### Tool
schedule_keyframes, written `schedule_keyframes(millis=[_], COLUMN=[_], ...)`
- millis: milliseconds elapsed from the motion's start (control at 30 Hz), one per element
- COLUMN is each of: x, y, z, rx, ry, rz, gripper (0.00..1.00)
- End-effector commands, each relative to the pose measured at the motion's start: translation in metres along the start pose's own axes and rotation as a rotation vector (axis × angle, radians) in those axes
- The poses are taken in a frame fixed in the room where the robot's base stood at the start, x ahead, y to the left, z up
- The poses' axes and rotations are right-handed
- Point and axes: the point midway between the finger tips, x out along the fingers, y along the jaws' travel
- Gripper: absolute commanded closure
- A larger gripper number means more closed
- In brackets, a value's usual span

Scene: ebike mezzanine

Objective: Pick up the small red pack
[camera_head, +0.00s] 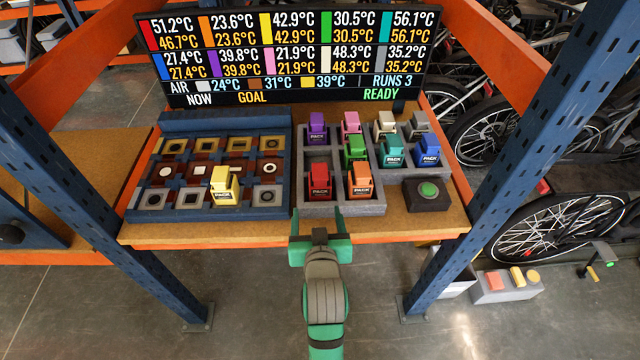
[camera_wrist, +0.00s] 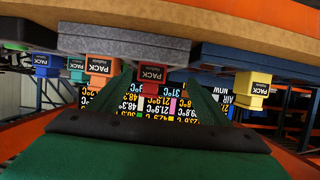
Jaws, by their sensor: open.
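The small red pack (camera_head: 319,182) stands upright in the front-left compartment of the grey divided tray (camera_head: 374,210). In the wrist view, which looks upside down, the red pack (camera_wrist: 150,76) shows near the middle, between the green fingers. My green gripper (camera_head: 320,245) is open and empty, at the shelf's front edge, just in front of the red pack and apart from it. My gripper also shows in the wrist view (camera_wrist: 150,95), with its fingers on either side of the pack in the picture.
An orange pack (camera_head: 360,180) stands just right of the red one, a purple pack (camera_head: 317,128) behind it. A yellow pack (camera_head: 224,186) sits on the blue slotted board (camera_head: 140,205) at left. A green button box (camera_head: 428,192) is at right. Blue posts (camera_head: 500,140) flank the shelf; a display board (camera_head: 290,60) stands behind.

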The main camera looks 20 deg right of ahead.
Motion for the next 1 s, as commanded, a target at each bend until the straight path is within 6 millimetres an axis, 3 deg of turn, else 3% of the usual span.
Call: schedule_keyframes(millis=[100, 233, 600, 867, 1000], x=[0.006, 0.009, 0.054, 0.071, 0.091], y=[0.009, 0.014, 0.016, 0.016, 0.016], z=[-0.025, -0.035, -0.037, -0.037, -0.038], rx=[0.005, 0.007, 0.007, 0.007, 0.007], ry=[-0.003, -0.013, -0.018, -0.017, -0.017], rz=[0.013, 0.019, 0.021, 0.021, 0.021], gripper=[0.3, 0.3, 0.3, 0.3, 0.3])
